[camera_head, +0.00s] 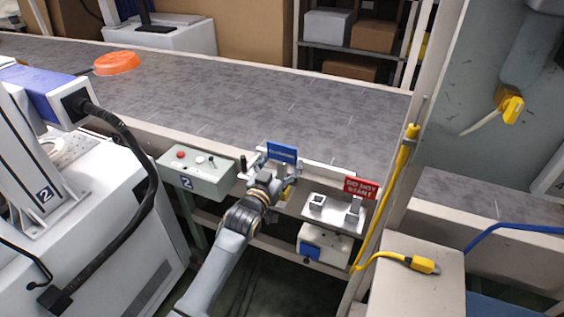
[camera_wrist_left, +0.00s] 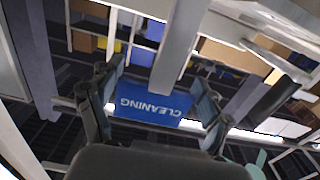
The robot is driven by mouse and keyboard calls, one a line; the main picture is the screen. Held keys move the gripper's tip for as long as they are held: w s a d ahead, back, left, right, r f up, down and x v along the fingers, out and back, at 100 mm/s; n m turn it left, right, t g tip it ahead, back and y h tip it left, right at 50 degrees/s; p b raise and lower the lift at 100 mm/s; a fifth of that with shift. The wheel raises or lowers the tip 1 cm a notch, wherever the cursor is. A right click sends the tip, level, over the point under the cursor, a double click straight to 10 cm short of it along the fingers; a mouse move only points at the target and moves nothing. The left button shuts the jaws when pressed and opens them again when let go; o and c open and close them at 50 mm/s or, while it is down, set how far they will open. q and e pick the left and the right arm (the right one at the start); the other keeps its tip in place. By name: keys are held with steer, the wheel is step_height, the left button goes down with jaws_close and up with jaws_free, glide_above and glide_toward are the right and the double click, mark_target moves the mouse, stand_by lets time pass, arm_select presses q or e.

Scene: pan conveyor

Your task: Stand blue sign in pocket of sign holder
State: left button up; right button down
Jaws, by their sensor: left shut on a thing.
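The blue sign (camera_head: 282,151) is in my left gripper (camera_head: 273,172), which is shut on it above the near edge of the conveyor. In the left wrist view, the blue sign (camera_wrist_left: 152,104) reads CLEANING upside down, between the two fingers of my left gripper (camera_wrist_left: 155,105). The sign holder (camera_head: 333,216) is a pale block to the right of the gripper, apart from it. Its left pocket (camera_head: 317,202) looks empty. A red sign (camera_head: 360,188) reading DO NOT START stands at its right pocket. My right gripper is not in view.
A green-grey control box (camera_head: 197,172) with buttons is left of my gripper. A pale post (camera_head: 392,185) with a yellow cable rises right of the holder. The conveyor (camera_head: 235,95) behind is mostly bare, with an orange object (camera_head: 117,63) at left.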

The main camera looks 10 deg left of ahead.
mark_target(281, 177)
arm_select(q)
steer(key=shift+f+b, duration=1.35)
steer(key=shift+f, duration=0.8)
steer(key=o, duration=1.2)
steer(key=shift+r, duration=0.1)
steer(key=shift+c, duration=0.2)
steer(key=s+a, duration=0.2)
steer(key=s, duration=0.9)
steer(key=shift+s+a, duration=0.15)
steer(key=shift+s, duration=0.25)
